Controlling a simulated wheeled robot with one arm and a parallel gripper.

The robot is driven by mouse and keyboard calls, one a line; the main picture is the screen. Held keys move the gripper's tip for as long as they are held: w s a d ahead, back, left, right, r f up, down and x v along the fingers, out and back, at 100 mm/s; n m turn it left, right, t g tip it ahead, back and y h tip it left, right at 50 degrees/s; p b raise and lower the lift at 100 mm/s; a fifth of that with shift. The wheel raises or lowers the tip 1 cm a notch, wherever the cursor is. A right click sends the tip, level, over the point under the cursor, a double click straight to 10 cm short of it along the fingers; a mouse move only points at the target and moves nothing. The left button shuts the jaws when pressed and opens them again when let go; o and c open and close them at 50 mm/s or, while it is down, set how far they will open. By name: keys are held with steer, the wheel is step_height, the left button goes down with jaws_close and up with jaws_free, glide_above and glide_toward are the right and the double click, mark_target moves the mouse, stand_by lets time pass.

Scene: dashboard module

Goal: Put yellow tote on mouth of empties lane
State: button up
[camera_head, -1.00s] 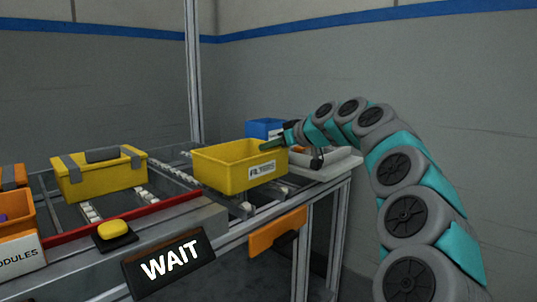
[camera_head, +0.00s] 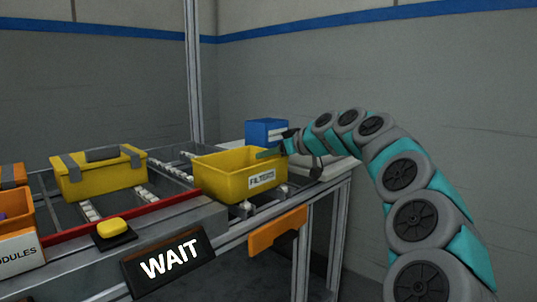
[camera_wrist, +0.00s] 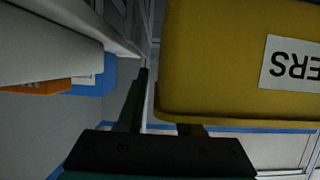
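The yellow tote (camera_head: 225,181), open-topped with a white label, rests level on rollers (camera_head: 248,206) at the near right of the rack. These rollers look like a lane's front end; I cannot read any lane name. My gripper (camera_head: 275,150) is at the tote's right end, with one finger over its inside. In the wrist view, the tote (camera_wrist: 225,60) fills the upper right. One finger of my gripper (camera_wrist: 160,110) is outside the tote's end with a small gap, and the other passes behind the tote's wall. The fingers are spread apart.
A yellow lidded case (camera_head: 100,178) sits on the rollers to the left. A yellow button (camera_head: 112,228) and a WAIT sign (camera_head: 168,263) are in front. A blue bin (camera_head: 267,130) stands behind my gripper. An orange plate (camera_head: 277,232) hangs below the rack's front edge.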

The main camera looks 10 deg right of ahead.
steer(key=shift+r, duration=0.25)
steer(key=v, duration=1.2)
